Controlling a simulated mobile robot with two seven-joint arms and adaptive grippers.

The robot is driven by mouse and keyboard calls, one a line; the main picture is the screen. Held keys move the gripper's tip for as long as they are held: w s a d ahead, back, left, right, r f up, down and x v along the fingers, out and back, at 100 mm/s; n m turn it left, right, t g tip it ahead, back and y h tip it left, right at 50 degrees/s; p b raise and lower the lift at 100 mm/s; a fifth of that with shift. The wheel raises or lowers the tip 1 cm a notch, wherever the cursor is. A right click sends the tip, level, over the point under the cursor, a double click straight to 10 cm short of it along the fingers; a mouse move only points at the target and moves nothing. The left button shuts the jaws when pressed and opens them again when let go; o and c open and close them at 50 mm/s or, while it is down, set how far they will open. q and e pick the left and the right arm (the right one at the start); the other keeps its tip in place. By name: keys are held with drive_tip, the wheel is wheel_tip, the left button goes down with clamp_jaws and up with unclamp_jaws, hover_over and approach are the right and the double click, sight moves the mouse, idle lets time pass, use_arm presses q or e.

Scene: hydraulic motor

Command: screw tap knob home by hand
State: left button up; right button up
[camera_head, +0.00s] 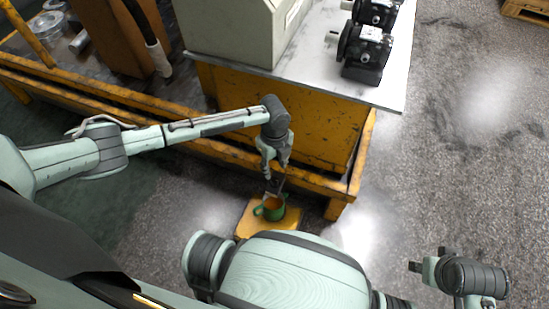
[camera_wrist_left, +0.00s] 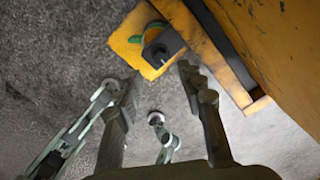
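My left gripper (camera_head: 274,176) points down beside the yellow cabinet, above a green cup (camera_head: 270,209) that looks orange inside. In the left wrist view its two fingers (camera_wrist_left: 160,78) are apart with nothing between them. Beyond the fingertips a dark grey fitting (camera_wrist_left: 165,46) stands out over the green rim of the cup (camera_wrist_left: 140,40); it may be the tap. I cannot make out the knob as a separate part. My right gripper (camera_head: 455,272) is at the lower right, away from the cup; its finger opening is unclear.
The cup stands on a low yellow block (camera_head: 252,222) on the floor. A yellow cabinet (camera_head: 290,118) and its low frame rail (camera_head: 318,184) stand close behind the left gripper. Black motors (camera_head: 365,50) are on the white top (camera_head: 307,62).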

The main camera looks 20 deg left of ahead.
use_arm(q)
drive_tip(key=shift+r, duration=2.3)
drive_tip(key=shift+s+f, duration=0.1)
drive_tip(key=shift+s, duration=0.05)
